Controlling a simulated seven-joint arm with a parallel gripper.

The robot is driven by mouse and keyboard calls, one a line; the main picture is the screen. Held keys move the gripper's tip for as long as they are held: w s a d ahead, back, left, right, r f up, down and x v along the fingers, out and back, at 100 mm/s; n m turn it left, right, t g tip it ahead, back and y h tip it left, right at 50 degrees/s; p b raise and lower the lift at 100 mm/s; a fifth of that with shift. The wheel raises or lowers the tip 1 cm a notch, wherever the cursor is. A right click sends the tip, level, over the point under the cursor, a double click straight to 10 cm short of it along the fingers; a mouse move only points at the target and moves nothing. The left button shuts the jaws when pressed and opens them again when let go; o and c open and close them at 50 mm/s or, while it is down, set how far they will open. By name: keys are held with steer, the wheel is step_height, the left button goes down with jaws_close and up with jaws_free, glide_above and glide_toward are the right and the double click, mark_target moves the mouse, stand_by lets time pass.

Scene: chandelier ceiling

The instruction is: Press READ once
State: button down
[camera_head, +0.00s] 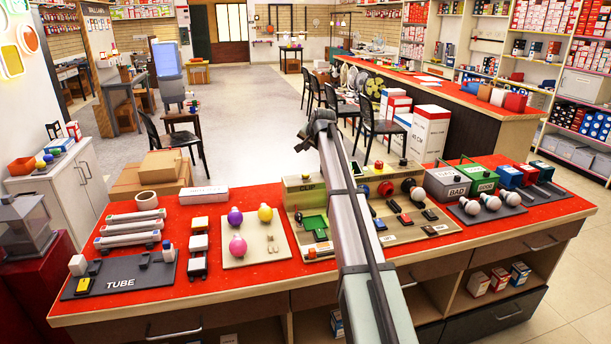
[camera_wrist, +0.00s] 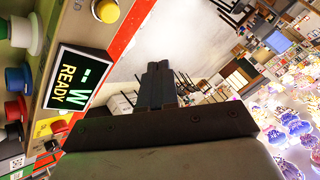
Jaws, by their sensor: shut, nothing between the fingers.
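My gripper (camera_head: 322,122) is raised above the back of the red-topped counter, apart from the tester panel (camera_head: 300,186) below it. In the wrist view my gripper's fingers (camera_wrist: 158,72) are shut together and empty. My arm hides part of the panel in the head view.
On the counter (camera_head: 260,276), a TUBE board (camera_head: 120,276) and a pale board with bulbs (camera_head: 265,250) lie left. BAD (camera_head: 452,182) and GOOD (camera_head: 484,178) boxes stand right, behind a dark bulb tray (camera_head: 505,206). Black chairs (camera_head: 370,120) stand behind the counter.

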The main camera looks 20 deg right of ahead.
mark_target(307, 175)
steer(key=shift+f, duration=4)
steer(key=shift+f, duration=0.1)
steer(key=shift+f, duration=0.3)
steer(key=shift+f, duration=0.45)
steer(key=shift+r, duration=0.85)
steer(key=shift+r, duration=0.1)
steer(key=shift+r, duration=2.45)
